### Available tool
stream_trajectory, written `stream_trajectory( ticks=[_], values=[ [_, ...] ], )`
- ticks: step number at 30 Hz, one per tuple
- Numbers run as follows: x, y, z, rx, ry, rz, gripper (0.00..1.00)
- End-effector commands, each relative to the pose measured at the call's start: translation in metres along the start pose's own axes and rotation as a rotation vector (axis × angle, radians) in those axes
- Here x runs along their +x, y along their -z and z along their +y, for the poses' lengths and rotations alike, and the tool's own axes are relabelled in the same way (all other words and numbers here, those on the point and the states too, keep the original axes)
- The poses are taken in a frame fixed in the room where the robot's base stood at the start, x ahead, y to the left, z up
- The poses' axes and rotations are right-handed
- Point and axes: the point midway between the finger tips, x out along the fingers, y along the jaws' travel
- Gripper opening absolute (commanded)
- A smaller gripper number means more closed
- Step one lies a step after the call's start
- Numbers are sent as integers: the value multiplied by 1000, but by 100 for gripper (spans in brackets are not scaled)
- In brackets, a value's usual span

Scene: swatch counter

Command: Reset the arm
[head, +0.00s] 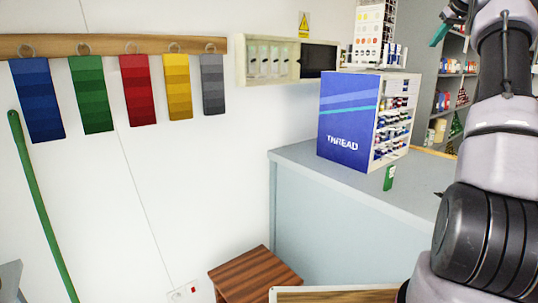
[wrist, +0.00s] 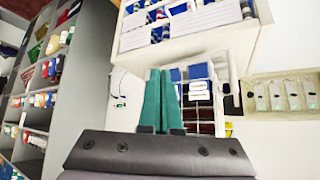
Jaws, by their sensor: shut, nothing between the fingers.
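My arm rises along the right side of the head view, bent, with its upper end cut off by the top edge. My gripper (head: 440,34) shows there as teal fingers at the top right, high above the counter. In the wrist view my gripper (wrist: 160,100) has its two teal fingers side by side, closed together with nothing between them. A white rack (wrist: 190,35) with blue items is beyond the fingertips.
A blue THREAD display (head: 348,125) stands on the grey counter (head: 300,160) with a small green item (head: 389,178). Colour swatches, such as the red one (head: 138,90), hang from a wooden rail (head: 110,43). A wooden stool (head: 255,277) stands below. Shelves (wrist: 45,90) are at left in the wrist view.

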Motion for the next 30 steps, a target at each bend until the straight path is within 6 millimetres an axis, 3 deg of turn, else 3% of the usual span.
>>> stream_trajectory(
  ticks=[8,14,17,23,26,30],
  values=[
    [-22,3,-44,48,6,-8,0],
    [-46,-4,-98,106,16,-21,0],
    [-64,-16,-138,147,22,-30,0],
    [-106,-72,-232,247,36,-56,0],
    [-123,-113,-275,292,40,-69,0],
    [-142,-182,-327,352,45,-87,0]
  ],
)
